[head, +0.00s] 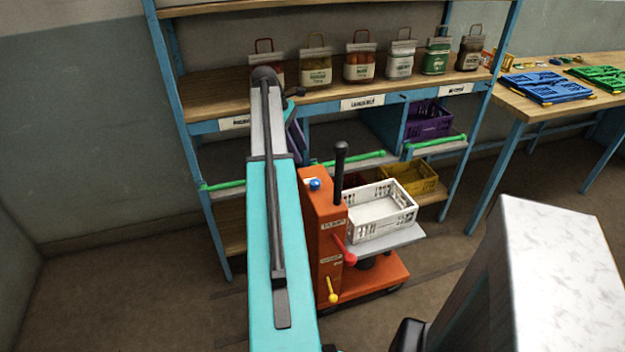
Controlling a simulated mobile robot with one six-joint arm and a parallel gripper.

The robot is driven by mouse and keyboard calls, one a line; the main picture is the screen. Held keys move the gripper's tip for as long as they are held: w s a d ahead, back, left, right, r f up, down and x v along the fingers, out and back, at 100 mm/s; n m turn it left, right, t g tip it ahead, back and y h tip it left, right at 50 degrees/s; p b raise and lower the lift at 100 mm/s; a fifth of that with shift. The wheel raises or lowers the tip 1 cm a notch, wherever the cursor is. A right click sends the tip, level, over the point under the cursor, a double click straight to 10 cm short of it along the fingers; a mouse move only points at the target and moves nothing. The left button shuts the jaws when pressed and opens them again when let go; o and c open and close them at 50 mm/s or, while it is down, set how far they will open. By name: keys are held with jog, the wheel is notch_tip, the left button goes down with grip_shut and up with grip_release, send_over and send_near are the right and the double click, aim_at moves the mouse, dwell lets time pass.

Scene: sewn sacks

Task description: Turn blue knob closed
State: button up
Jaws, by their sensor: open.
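The blue knob (315,184) is a small round blue cap on top of the orange lift cart's column (318,225). How far it is turned is too small to tell. My teal and grey arm reaches up the middle of the head view, just left of the knob, and hides the left part of the cart. My gripper cannot be made out in this view.
The cart has a black handle (340,165), a red lever (346,252) and a yellow lever (333,290). A white crate (382,226) rests on its platform. Behind stands a blue-framed shelf (225,103) with several sacks. Open floor (130,280) lies left.

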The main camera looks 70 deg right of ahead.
aim_at(315, 181)
jog(key=p+x, duration=0.1)
jog(key=x, duration=1.2)
jog(key=shift+w+p, duration=0.1)
jog(key=shift+p, duration=0.25)
jog(key=c, duration=1)
jog(key=shift+d+r+m+p, duration=0.1)
jog(key=shift+m+p, duration=0.3)
jog(key=shift+m, duration=0.2)
jog(key=shift+c, duration=0.2)
jog(key=shift+m+y+p, duration=0.35)
jog(key=shift+m+y, duration=0.25)
jog(key=shift+m, duration=0.2)
jog(key=o, duration=1)
